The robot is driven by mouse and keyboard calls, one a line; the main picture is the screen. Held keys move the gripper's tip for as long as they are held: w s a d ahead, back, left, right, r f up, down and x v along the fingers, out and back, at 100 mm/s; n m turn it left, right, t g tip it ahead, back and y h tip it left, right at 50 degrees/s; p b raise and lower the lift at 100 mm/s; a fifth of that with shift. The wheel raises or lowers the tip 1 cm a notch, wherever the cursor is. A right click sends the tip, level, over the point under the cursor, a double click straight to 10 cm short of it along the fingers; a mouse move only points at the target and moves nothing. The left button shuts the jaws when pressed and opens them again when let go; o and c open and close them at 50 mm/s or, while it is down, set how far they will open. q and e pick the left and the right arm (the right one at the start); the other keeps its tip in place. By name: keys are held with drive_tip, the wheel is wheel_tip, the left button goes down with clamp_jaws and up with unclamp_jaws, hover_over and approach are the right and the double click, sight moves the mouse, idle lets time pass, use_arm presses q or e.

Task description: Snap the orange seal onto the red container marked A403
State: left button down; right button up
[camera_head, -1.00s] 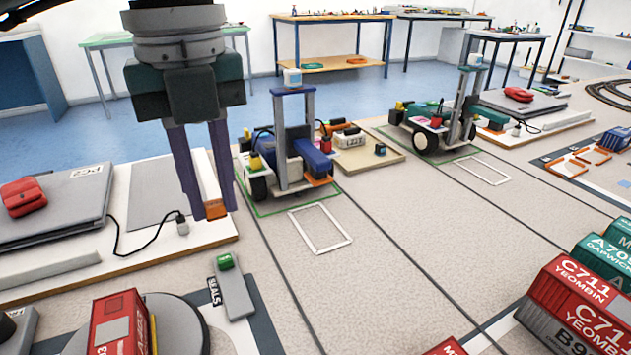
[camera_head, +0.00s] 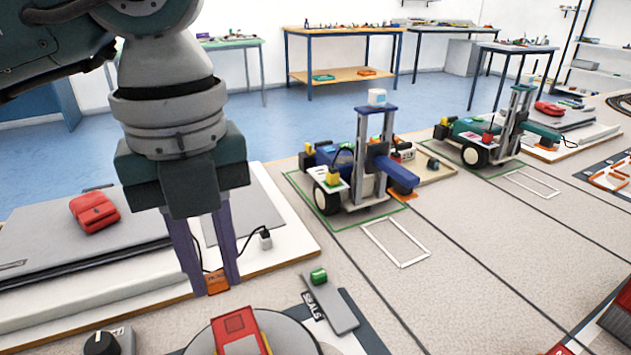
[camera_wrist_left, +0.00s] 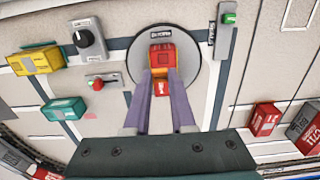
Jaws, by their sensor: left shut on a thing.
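My left gripper (camera_head: 216,284) is shut on the small orange seal (camera_head: 217,282), which sits between its fingertips. In the left wrist view the seal (camera_wrist_left: 161,88) shows between the two purple fingers. A red container (camera_head: 236,325) with yellow-orange edging lies on a round grey turntable (camera_head: 197,347) at the bottom of the head view. The container (camera_wrist_left: 162,50) also shows in the wrist view, just beyond the fingertips. In the head view the seal appears just behind and left of it; whether they touch is unclear. The container's marking is not readable. My right gripper is not in view.
A grey SEALS strip (camera_head: 336,310) with a green block (camera_head: 318,275) is right of the turntable. A black knob (camera_head: 100,344) is to its left. A white board with a cable and plug (camera_head: 265,238) lies behind. Toy crane vehicles stand further back.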

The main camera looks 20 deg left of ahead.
sight(224, 288)
use_arm(q)
drive_tip(key=shift+w+d+f+b, duration=0.1)
drive_tip(key=shift+d+f+b, duration=0.15)
drive_tip(key=shift+f+b, duration=0.4)
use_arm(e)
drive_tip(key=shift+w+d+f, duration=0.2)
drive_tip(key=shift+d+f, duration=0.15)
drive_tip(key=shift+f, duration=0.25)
use_arm(q)
wheel_tip(224, 288, down, 3)
drive_tip(key=shift+r+b, duration=0.2)
drive_tip(key=shift+b, duration=0.8)
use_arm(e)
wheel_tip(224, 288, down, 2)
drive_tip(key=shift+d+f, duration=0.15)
use_arm(q)
drive_tip(key=shift+f+b, duration=0.4)
drive_tip(key=shift+f, duration=0.15)
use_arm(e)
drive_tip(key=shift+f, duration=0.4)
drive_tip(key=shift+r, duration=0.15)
use_arm(q)
drive_tip(key=shift+f, duration=0.35)
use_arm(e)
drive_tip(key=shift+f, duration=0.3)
use_arm(q)
drive_tip(key=c, duration=0.7)
unclamp_jaws()
drive_tip(key=shift+o, duration=0.4)
